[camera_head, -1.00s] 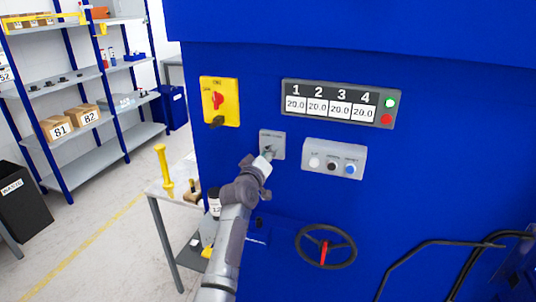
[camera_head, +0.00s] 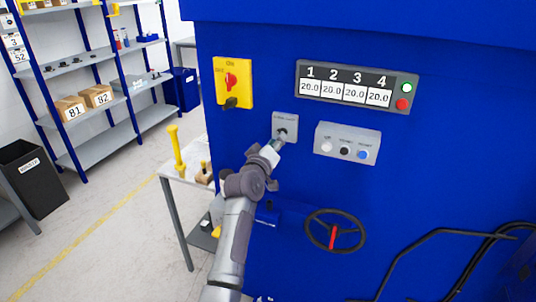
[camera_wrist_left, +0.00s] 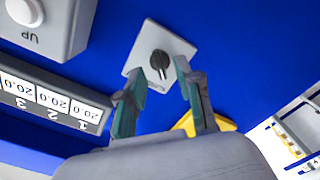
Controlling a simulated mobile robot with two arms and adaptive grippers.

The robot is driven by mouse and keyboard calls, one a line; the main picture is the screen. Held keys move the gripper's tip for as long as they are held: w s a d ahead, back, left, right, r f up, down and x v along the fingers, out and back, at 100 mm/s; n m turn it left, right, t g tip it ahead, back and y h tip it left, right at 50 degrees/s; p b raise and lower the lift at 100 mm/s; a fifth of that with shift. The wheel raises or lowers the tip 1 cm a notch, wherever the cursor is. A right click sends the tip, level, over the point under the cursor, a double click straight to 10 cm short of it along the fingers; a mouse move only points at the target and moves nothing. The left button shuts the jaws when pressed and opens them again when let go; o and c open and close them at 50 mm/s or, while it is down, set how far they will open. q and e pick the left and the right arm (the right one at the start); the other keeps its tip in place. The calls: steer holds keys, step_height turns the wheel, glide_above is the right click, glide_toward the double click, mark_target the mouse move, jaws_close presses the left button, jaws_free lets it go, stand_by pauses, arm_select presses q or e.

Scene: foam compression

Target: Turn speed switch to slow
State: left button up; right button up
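The speed switch (camera_wrist_left: 160,62) is a black rotary knob on a small grey plate (camera_wrist_left: 180,45) fixed to the blue machine. In the head view the plate (camera_head: 286,121) sits below the display, with the knob partly behind my gripper. My left gripper (camera_head: 282,138) is just in front of the plate. In the left wrist view its two green-padded fingers (camera_wrist_left: 168,85) are spread apart, with the knob beyond and between their tips. Nothing is seen between the pads, and I cannot tell whether they touch the knob. My right gripper is not in view.
A button box (camera_head: 347,143) is right of the switch plate. A yellow main switch (camera_head: 233,83) is up left, a numbered display (camera_head: 350,85) above. A handwheel (camera_head: 335,230) is below. A small table (camera_head: 173,174) stands left of the machine.

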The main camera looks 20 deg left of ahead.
arm_select(q)
steer(key=s, duration=0.8)
steer(key=shift+s+a, duration=0.15)
steer(key=shift+s, duration=0.1)
